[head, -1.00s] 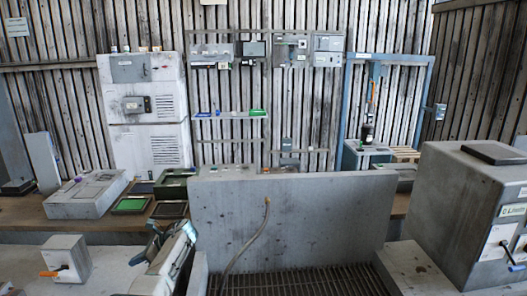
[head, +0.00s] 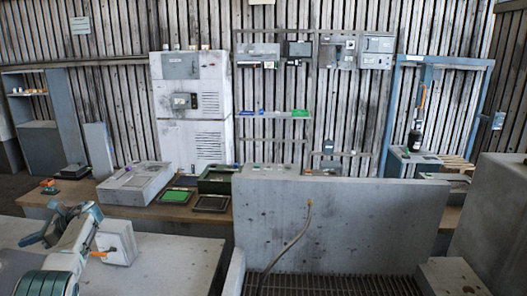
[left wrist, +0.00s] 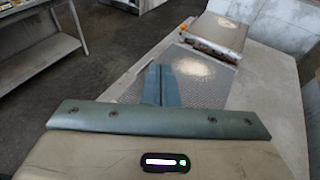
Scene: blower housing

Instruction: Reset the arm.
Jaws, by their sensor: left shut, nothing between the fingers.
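My left gripper (head: 38,236) is at the lower left of the head view, above the grey bench top. In the left wrist view its two blue-grey fingers (left wrist: 158,84) lie together, shut with nothing between them. Below them in that view is a perforated grey panel (left wrist: 205,75). In the head view a grey box with an orange handle (head: 118,242) stands just right of my left arm, partly hidden by it. My right arm and gripper are not in view.
A tall grey panel (head: 330,220) stands behind a slatted grate (head: 340,285) in the middle. A large grey block (head: 495,225) is at the right. A brown bench (head: 165,212) holds a pale box (head: 135,184) and dark trays. The grey bench top (head: 180,262) right of the handled box is clear.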

